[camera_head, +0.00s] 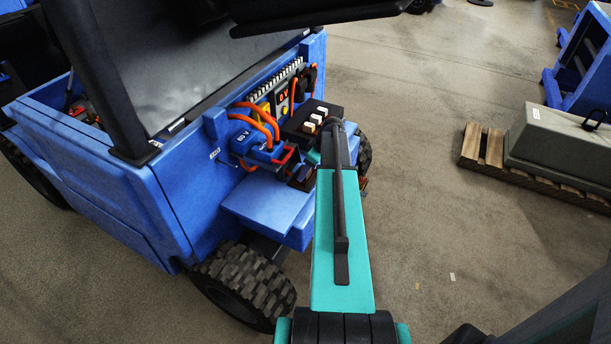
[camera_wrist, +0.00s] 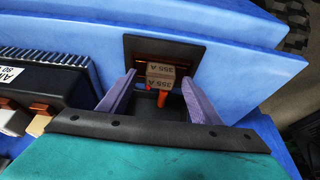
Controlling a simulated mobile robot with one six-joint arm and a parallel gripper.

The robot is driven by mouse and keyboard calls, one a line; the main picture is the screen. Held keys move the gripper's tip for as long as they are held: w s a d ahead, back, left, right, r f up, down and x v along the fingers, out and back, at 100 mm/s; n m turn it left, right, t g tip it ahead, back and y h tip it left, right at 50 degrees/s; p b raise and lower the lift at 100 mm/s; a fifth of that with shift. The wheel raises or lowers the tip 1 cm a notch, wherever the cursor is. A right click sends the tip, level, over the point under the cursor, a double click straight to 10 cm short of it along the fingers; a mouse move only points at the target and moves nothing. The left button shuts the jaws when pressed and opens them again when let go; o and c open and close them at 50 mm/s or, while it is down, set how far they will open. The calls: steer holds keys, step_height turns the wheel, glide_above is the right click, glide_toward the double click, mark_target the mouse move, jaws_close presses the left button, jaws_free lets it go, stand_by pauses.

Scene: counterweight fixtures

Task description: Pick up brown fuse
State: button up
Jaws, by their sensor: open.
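The brown fuse (camera_wrist: 160,76) shows in the wrist view, marked "355 A" on two faces. My gripper (camera_wrist: 159,78) is open, with one purple finger on each side of the fuse. Gaps show between the fuse and both fingers, and nothing is held. In the head view my teal arm reaches to the blue vehicle's panel, and I cannot make out the fuse there.
In the wrist view a finned black box (camera_wrist: 45,82) is left of my gripper. A pallet (camera_head: 485,150) lies right, across open floor.

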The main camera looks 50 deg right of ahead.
steer(key=shift+c, duration=0.5)
steer(key=c, duration=0.9)
steer(key=shift+o, duration=0.2)
steer(key=shift+r, duration=0.2)
steer(key=shift+r, duration=0.45)
steer(key=shift+b+v, duration=0.6)
steer(key=shift+v, duration=0.6)
steer(key=s+d+r+b, duration=0.1)
steer(key=s+b, duration=0.1)
steer(key=s, duration=1.3)
steer(key=shift+r, duration=0.3)
